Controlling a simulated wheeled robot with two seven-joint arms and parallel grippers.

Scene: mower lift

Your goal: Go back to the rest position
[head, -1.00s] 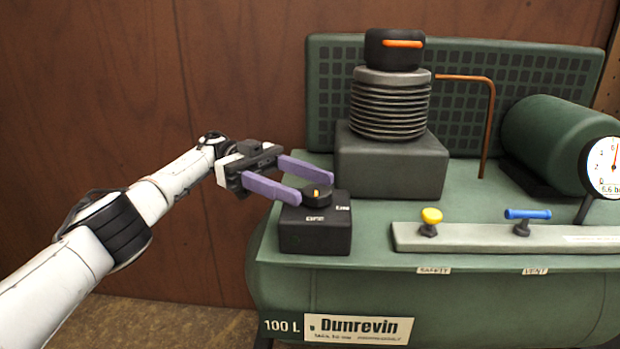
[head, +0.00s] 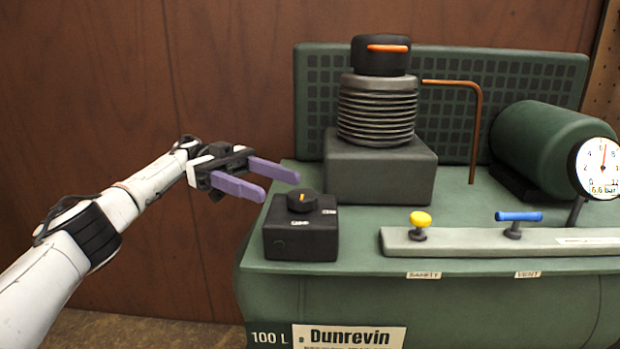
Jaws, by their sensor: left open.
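My left gripper (head: 282,184) has purple fingers and is open and empty. It hangs just left of and above the black switch box (head: 290,238), apart from its round knob (head: 302,200). The knob has an orange mark on top. The box sits at the left end of the green compressor tank (head: 350,290). My left arm comes in from the lower left. My right gripper is not in the head view.
A ribbed cylinder (head: 377,110) on a grey block (head: 380,170) stands behind the box. A yellow knob (head: 420,219), a blue lever (head: 518,216) and a gauge (head: 600,170) are to the right. Clear room lies left, before the brown wall (head: 90,100).

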